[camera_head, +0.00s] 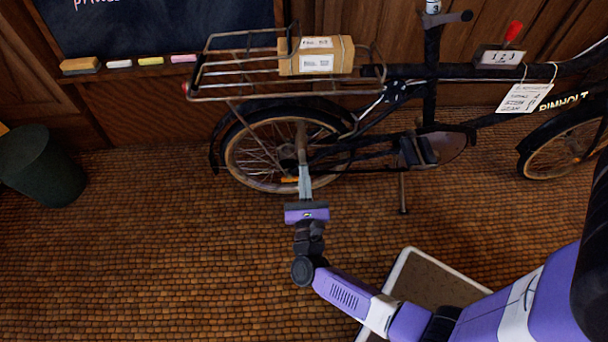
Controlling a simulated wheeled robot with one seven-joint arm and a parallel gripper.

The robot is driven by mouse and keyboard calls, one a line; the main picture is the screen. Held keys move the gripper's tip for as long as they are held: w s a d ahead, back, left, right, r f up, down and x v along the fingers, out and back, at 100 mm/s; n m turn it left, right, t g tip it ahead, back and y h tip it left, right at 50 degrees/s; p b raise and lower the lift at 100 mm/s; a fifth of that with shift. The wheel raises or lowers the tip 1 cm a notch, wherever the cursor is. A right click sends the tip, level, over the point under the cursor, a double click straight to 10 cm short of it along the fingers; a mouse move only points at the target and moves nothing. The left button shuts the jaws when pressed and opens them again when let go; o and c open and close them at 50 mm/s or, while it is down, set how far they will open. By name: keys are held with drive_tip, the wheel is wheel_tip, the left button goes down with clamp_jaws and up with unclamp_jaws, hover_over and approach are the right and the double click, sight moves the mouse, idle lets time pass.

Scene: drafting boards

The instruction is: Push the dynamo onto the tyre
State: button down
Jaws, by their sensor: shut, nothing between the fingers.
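The bicycle's rear tyre (229,158) shows as a tan ring under a black mudguard, left of the middle. My gripper (302,150) reaches in front of the rear wheel, its fingers shut and empty. The fingers overlap the wheel's right half in the picture; I cannot tell whether they touch it. I cannot clearly make out the dynamo; it may be small or hidden behind my gripper or among the dark frame parts.
A rear rack (225,89) carries a cardboard box (340,55). The crank and pedal (420,150) and a kickstand (402,193) are to the right. A dark bin (42,165) stands left. A pale-edged board or mat (405,262) lies in front. Woven floor is clear at lower left.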

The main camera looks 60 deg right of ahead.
drive_tip(key=shift+r, duration=0.1)
drive_tip(key=shift+a+r+g+y+p, duration=0.1)
drive_tip(key=shift+r+g+y+p, duration=0.85)
drive_tip(key=shift+p, duration=1.95)
drive_tip(key=shift+r+t, duration=0.25)
drive_tip(key=shift+r, duration=0.2)
